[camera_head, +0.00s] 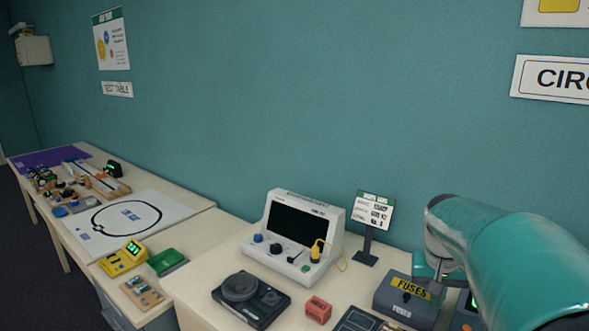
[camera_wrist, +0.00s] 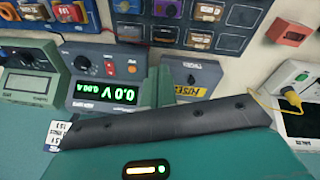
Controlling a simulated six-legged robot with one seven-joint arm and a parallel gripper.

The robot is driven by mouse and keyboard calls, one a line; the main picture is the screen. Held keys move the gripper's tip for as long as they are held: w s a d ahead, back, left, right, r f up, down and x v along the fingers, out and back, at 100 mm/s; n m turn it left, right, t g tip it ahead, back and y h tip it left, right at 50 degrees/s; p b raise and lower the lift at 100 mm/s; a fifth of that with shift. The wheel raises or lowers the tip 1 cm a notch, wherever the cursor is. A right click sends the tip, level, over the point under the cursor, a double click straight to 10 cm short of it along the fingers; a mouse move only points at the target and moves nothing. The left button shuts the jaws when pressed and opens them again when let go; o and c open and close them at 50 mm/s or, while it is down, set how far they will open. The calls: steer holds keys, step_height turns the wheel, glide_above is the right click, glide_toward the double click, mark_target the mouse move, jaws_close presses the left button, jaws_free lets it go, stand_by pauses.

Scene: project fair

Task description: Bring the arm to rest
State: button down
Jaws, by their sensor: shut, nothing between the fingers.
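My arm (camera_head: 520,255) reaches in from the right in the head view, bent over the right end of the bench, with its lower part cut off by the frame edge. My gripper (camera_wrist: 161,80) shows in the wrist view as narrow teal fingers beyond a dark bar, shut and empty. It is above the bench, beside the grey fuses box (camera_wrist: 195,78) and the power supply (camera_wrist: 104,75) reading 0.0 V. In the head view the fuses box (camera_head: 405,300) stands just below the arm's end. I cannot tell the exact gap between them.
An oscilloscope (camera_head: 293,235) with a yellow lead, a sign stand (camera_head: 370,225), a dark round-topped device (camera_head: 250,297) and a red block (camera_head: 318,309) stand on the bench. A green meter (camera_wrist: 30,75) and parts bins (camera_wrist: 205,22) are near the gripper. The teal wall (camera_head: 280,90) rises behind.

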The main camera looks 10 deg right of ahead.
steer(key=s+a+n+t+y, duration=0.1)
steer(key=s+a, duration=0.4)
steer(key=a, duration=0.7)
steer(key=s+a+r+n+t, duration=0.1)
steer(key=s+a+n+t, duration=0.3)
steer(key=a, duration=0.8)
steer(key=shift+s+r+n+y, duration=0.25)
steer(key=shift+s+n+y, duration=0.25)
steer(key=shift+s, duration=0.6)
steer(key=shift+d, duration=0.15)
